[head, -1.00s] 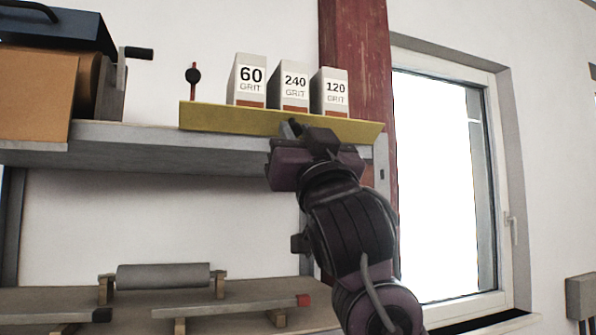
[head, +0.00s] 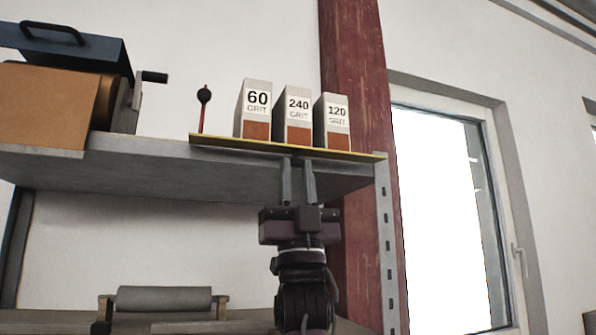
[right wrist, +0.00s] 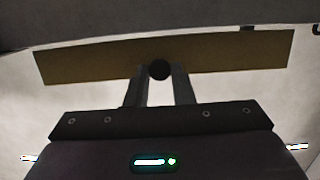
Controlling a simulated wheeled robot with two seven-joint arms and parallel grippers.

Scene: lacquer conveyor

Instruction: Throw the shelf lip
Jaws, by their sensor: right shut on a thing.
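The shelf lip (head: 225,140) is a long yellow strip along the front edge of the upper shelf, seen nearly edge-on as a thin band. In the right wrist view it is a wide dull-yellow strip (right wrist: 80,62). My right gripper (head: 298,163) reaches up from below to the lip's middle. Its fingers are shut on a dark round knob (right wrist: 159,69) at the lip. My left gripper is not in view.
Three grit boxes, 60 (head: 257,100), 240 (head: 298,105) and 120 (head: 336,112), stand just behind the lip. A red pin with a black ball (head: 204,95) stands left of them. A red post (head: 352,60) and a window (head: 445,200) are at right.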

